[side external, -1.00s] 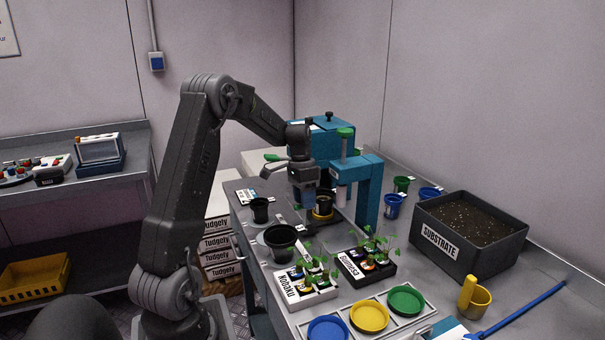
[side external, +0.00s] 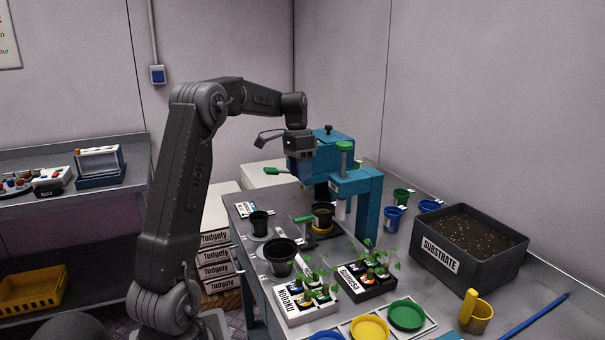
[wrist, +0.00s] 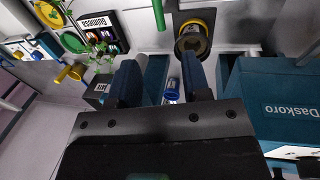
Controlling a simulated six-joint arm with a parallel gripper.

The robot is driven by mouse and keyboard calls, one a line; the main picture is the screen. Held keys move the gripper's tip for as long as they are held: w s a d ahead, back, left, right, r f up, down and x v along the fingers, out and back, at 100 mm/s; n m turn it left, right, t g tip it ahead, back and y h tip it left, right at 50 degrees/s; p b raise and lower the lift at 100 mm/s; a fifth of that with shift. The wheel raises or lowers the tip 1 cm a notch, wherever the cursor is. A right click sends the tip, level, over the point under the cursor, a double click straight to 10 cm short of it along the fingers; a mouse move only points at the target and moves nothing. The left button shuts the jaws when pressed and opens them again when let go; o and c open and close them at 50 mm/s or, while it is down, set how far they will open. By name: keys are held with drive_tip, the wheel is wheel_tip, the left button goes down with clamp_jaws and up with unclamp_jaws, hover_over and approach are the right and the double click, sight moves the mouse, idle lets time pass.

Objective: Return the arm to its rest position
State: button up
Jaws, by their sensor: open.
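My gripper (side external: 304,172) hangs in the air above the bench, jaws pointing down, beside the blue press-like machine (side external: 357,182). In the wrist view my gripper (wrist: 162,75) shows its two dark blue fingers apart with nothing held between them. A black pot (side external: 323,211) sits in a yellow ring (side external: 321,231) on the bench below my gripper, clear of the fingers. The same pot shows in the wrist view (wrist: 193,38), beyond the fingertips.
Two more black pots (side external: 281,263) stand left of the machine. A green handle (side external: 303,219) sticks out near the ringed pot. The air above is clear.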

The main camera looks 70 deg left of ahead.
drive_tip(key=d+r+t+y, duration=0.1)
drive_tip(key=d+r, duration=0.3)
drive_tip(key=d, duration=0.8)
drive_tip(key=s+d+f+t, duration=0.1)
drive_tip(key=s+d+t, duration=0.1)
drive_tip(key=s+d, duration=0.5)
drive_tip(key=s+d+f+t+y, duration=0.1)
drive_tip(key=s+d+f+t, duration=0.1)
drive_tip(key=s+d, duration=0.6)
drive_tip(key=d, duration=0.5)
drive_tip(key=shift+s+d+t, duration=0.3)
drive_tip(key=shift+d, duration=0.05)
